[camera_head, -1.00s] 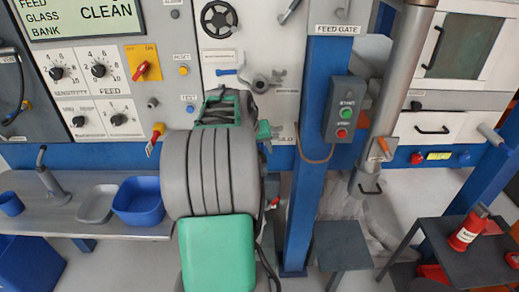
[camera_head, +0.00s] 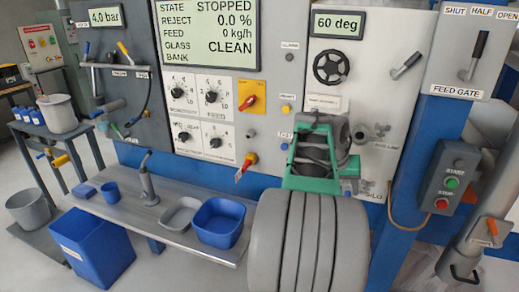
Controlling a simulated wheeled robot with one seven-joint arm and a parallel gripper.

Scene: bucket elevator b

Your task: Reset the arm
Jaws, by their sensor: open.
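My arm rises from the bottom edge of the view, right of the middle. A thick grey ribbed link is nearest, with green and dark links beyond it in front of the machine panel (camera_head: 222,142). The fingers of my gripper cannot be made out; the arm's own links hide that end. Nothing held shows.
Close right of my arm are the blue post (camera_head: 416,165), start-stop box (camera_head: 449,176) and feed gate lever (camera_head: 474,55).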

